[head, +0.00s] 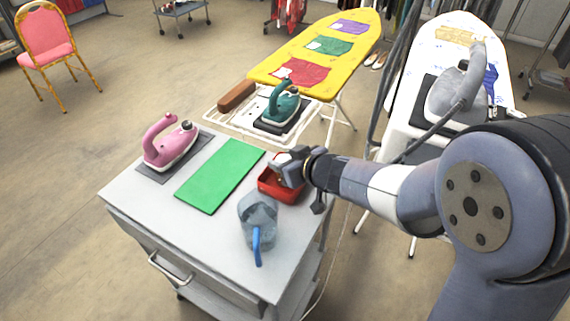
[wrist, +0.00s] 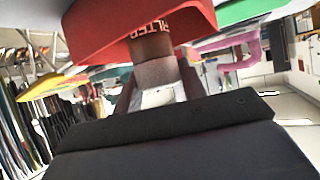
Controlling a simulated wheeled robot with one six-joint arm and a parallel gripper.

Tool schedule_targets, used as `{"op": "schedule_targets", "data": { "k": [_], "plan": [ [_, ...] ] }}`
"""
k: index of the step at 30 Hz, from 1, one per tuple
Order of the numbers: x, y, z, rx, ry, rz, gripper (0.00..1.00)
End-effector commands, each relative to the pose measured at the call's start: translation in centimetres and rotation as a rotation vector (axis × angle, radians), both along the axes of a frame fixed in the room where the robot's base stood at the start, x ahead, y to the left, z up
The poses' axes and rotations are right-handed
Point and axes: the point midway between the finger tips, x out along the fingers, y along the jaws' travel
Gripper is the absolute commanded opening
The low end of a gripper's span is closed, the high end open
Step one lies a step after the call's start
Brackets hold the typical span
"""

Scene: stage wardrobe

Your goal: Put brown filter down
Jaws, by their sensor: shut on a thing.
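My gripper (head: 290,172) is at the red box (head: 283,187) on the grey cart top, over its back part. In the wrist view it is shut on the brown filter (wrist: 152,48), a short brown piece with a paler lower part between the jaws. The filter's far end is right at the red box (wrist: 95,30), which fills the top of that view. Light lettering reading like "FILTER" shows there. Whether the filter touches the box floor I cannot tell. In the head view my gripper hides the filter.
On the cart (head: 130,192) are a green mat (head: 220,175), a pink iron (head: 170,145) and a clear jug (head: 258,218) with a blue handle close to the box. Behind are a teal iron (head: 281,105), a brown bar (head: 237,96) and a yellow ironing board (head: 270,72).

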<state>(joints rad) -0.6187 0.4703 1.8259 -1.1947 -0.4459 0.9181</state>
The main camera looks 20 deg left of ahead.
Motion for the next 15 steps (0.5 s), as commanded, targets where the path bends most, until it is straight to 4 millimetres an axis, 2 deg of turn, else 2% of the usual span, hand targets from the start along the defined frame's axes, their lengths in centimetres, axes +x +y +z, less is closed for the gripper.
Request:
{"op": "schedule_targets", "data": {
  "k": [9,10,15],
  "plan": [
    [0.01,0.00,-0.24,0.001,0.000,0.000,0.15],
    [0.00,0.00,-0.18,0.001,0.000,0.000,0.41],
    [0.00,0.00,-0.15,0.000,0.000,0.000,0.55]
  ]
}}
